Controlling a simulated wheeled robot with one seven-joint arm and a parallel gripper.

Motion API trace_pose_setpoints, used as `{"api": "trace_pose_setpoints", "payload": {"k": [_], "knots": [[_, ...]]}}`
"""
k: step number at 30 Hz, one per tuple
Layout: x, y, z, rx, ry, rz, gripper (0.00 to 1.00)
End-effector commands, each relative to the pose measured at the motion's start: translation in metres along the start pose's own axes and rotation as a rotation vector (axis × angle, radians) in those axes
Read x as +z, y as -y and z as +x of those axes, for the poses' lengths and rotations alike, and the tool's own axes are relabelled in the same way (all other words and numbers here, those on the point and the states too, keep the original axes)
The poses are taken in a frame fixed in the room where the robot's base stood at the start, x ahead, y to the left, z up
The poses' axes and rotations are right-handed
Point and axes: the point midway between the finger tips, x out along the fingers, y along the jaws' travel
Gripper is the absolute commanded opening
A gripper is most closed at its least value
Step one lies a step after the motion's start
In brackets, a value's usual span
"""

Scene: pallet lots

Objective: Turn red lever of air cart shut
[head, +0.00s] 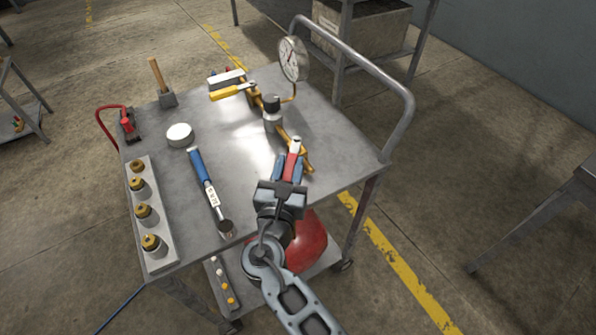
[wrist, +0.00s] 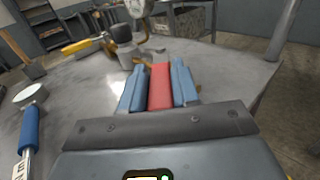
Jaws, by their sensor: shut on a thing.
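The air cart (head: 245,190) is a grey metal cart with a flat top. The red lever (head: 292,163) sits at the cart's front right on a brass pipe (head: 307,163); its far end is pale. In the wrist view the red lever (wrist: 160,86) lies between the two blue fingers. My gripper (head: 288,170) is shut on the red lever, with a finger on each side of it. My gripper hides the lever's near part, and its joint with the pipe is hard to make out.
A pressure gauge (head: 293,59), a yellow lever (head: 231,91) and a dark-capped cylinder (head: 272,112) stand behind the red lever. A blue-handled wrench (head: 202,168), a white round tin (head: 180,135) and a rail of brass fittings (head: 157,225) lie left. The cart's tube handle (head: 365,62) curves at right.

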Motion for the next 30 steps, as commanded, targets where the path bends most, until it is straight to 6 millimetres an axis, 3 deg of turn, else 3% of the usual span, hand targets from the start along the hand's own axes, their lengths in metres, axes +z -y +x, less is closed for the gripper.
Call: {"api": "trace_pose_setpoints", "payload": {"k": [12, 29, 30], "knots": [[0.0, -0.018, 0.002, -0.198, 0.001, 0.001, 0.0], [0.0, -0.02, 0.003, -0.229, 0.001, 0.001, 0.0], [0.0, -0.02, 0.003, -0.229, 0.001, 0.001, 0.32]]}}
